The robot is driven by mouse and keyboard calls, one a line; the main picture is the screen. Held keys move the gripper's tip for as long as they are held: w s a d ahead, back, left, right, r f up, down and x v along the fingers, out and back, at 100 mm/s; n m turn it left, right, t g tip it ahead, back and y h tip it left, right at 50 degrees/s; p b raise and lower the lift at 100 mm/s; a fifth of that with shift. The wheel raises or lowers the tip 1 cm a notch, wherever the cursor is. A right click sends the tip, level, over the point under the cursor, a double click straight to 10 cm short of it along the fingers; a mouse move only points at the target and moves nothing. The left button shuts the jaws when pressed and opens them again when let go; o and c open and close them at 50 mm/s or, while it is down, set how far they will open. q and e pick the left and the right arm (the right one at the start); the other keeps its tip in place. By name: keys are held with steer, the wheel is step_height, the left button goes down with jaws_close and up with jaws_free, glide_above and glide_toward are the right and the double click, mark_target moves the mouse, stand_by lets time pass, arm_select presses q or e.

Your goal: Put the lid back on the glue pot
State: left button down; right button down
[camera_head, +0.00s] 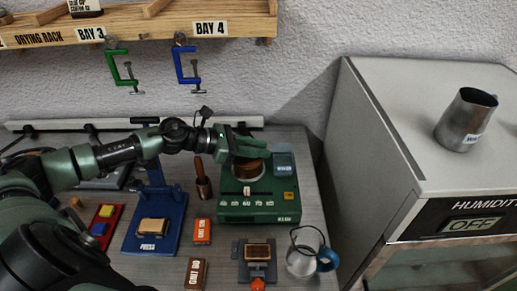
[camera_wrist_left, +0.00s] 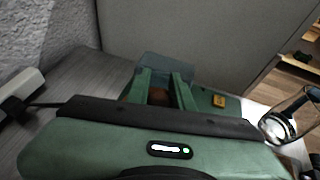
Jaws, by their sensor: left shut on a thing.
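The glue pot (camera_head: 248,172) shows as a round brown vessel on the green heater (camera_head: 259,207). My left gripper (camera_head: 250,152) is directly above it and covers part of its top. In the left wrist view, the fingers of my left gripper (camera_wrist_left: 164,90) are shut on a brown thing (camera_wrist_left: 158,97), which seems to be the lid. The gripper hides most of the lid, so I cannot tell whether it touches the pot's rim. My right gripper is not in view.
A glass jug (camera_head: 304,262) stands at the front right; a blue press (camera_head: 150,232) is at left. The grey humidity cabinet (camera_head: 385,150) borders the bench at right.

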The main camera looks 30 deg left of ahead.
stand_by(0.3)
arm_select(q)
steer(key=c, duration=0.7)
jaws_free()
steer(key=shift+o, duration=0.2)
steer(key=shift+r, duration=0.1)
steer(key=shift+r+p, duration=2.15)
steer(key=shift+r, duration=1.25)
jaws_close()
steer(key=shift+f, duration=0.1)
